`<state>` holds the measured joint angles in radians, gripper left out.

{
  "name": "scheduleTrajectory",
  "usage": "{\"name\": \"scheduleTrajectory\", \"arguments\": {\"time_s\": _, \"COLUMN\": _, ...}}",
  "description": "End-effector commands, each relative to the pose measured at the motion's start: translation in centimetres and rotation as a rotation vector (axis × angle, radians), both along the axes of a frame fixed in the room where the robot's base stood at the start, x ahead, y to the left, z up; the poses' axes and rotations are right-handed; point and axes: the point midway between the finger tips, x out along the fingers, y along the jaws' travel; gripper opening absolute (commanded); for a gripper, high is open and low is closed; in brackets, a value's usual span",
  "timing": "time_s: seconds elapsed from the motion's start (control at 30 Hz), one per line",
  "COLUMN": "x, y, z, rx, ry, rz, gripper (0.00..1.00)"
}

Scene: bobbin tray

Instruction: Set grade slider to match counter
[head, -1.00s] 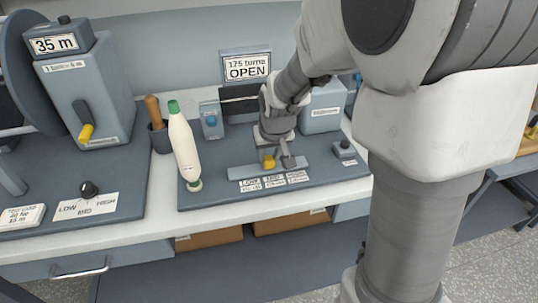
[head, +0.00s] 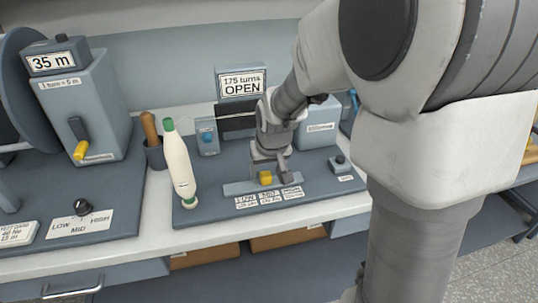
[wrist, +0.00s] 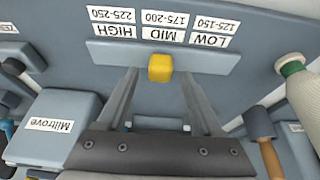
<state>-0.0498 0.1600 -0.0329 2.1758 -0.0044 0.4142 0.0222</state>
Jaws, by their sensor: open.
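The grade slider's yellow knob (head: 265,178) sits on its grey track (head: 234,188), level with the MID 175-200 label (wrist: 163,35). LOW 125-150 (wrist: 212,40) and HIGH 225-250 (wrist: 114,30) labels lie to either side. In the wrist view the knob (wrist: 160,67) is between the fingertips of my open gripper (wrist: 160,75), with a gap on each side. In the head view my gripper (head: 276,178) is down at the track, and one finger shows to the right of the knob. The counter (head: 241,82) reads 175 turns OPEN.
A white bobbin with a green top (head: 180,163) stands left of the slider. A wooden-handled tool in a dark cup (head: 155,154) is beyond it. A grey box (head: 318,127) stands behind right. A unit with a 35 m display (head: 54,62) is at far left.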

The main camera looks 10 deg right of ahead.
Motion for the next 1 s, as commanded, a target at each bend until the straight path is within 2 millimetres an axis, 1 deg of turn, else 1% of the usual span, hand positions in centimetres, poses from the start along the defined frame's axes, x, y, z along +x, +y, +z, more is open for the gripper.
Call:
{"name": "scheduleTrajectory", "arguments": {"time_s": 0.17, "x": -1.0, "y": 0.0, "z": 2.9, "rx": 0.0, "ry": -0.006, "rz": 0.0, "gripper": 0.68}}
{"name": "scheduleTrajectory", "arguments": {"time_s": 0.6, "x": -4.9, "y": 0.0, "z": 12.2, "rx": 0.0, "ry": -0.006, "rz": -0.001, "gripper": 0.68}}
{"name": "scheduleTrajectory", "arguments": {"time_s": 0.7, "x": -5.6, "y": 0.0, "z": 13.8, "rx": 0.0, "ry": -0.005, "rz": 0.0, "gripper": 0.68}}
{"name": "scheduleTrajectory", "arguments": {"time_s": 0.8, "x": -6.0, "y": 0.0, "z": 14.8, "rx": 0.0, "ry": -0.004, "rz": 0.0, "gripper": 0.68}}
{"name": "scheduleTrajectory", "arguments": {"time_s": 1.0, "x": -6.4, "y": 0.0, "z": 15.6, "rx": 0.0, "ry": -0.001, "rz": 0.0, "gripper": 0.68}}
